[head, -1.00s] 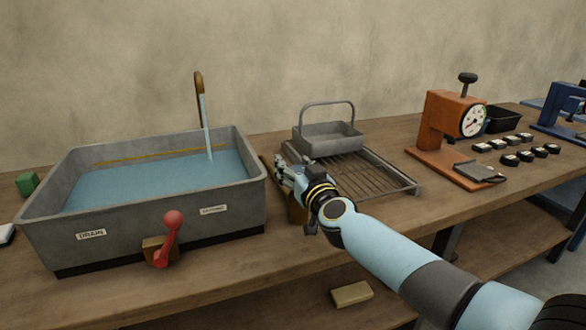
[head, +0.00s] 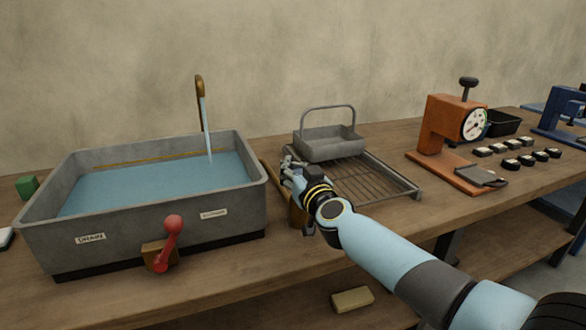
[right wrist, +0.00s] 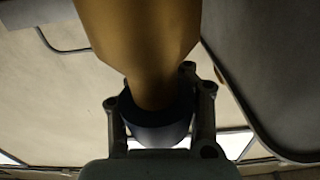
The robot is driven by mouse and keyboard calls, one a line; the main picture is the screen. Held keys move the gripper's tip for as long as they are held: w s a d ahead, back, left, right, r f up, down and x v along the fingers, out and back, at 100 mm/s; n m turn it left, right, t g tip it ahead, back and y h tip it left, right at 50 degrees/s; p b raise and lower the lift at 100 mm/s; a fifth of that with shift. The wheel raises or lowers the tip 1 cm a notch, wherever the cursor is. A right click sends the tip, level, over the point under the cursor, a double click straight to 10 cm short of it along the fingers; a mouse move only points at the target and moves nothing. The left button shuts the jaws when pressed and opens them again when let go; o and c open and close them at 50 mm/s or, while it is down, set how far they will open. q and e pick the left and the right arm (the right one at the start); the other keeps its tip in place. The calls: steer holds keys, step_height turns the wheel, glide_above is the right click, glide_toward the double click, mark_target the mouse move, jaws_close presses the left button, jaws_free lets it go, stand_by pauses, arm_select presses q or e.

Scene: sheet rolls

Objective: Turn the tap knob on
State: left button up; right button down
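My right gripper (head: 288,166) is beside the right wall of the grey basin (head: 266,200). In the right wrist view its two fingers (right wrist: 160,103) stand on either side of a dark blue round knob (right wrist: 160,132) and appear closed on it. The knob sits on a brown post (right wrist: 140,35); in the head view the post (head: 297,213) shows partly behind my gripper, which hides the knob. Water (head: 207,130) runs from the bent brass spout (head: 200,88) into the basin. My left gripper is out of view.
A red lever (head: 171,240) is on the basin's front. A wire rack (head: 385,178) with a grey handled basket (head: 328,148) stands right of my gripper. An orange dial press (head: 440,130) and several small black-and-white pieces (head: 512,158) are farther right.

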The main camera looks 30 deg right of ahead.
steer(key=shift+s+f, duration=0.15)
steer(key=shift+f, duration=0.1)
stand_by(0.3)
steer(key=m+h+p, duration=0.1)
steer(key=p, duration=0.1)
steer(key=m+g+h+p, duration=0.1)
steer(key=h+p, duration=0.1)
steer(key=shift+s+d+r, duration=0.15)
steer(key=shift+d, duration=0.2)
steer(key=shift+d+f+m+g+h+p, duration=0.1)
steer(key=shift+f+m+g+h+p, duration=0.2)
steer(key=shift+h+p, duration=0.1)
steer(key=c, duration=1.7)
jaws_free()
steer(key=shift+s+r, duration=0.2)
steer(key=shift+s, duration=0.1)
steer(key=o, duration=0.7)
steer(key=shift+w+d+r, duration=0.1)
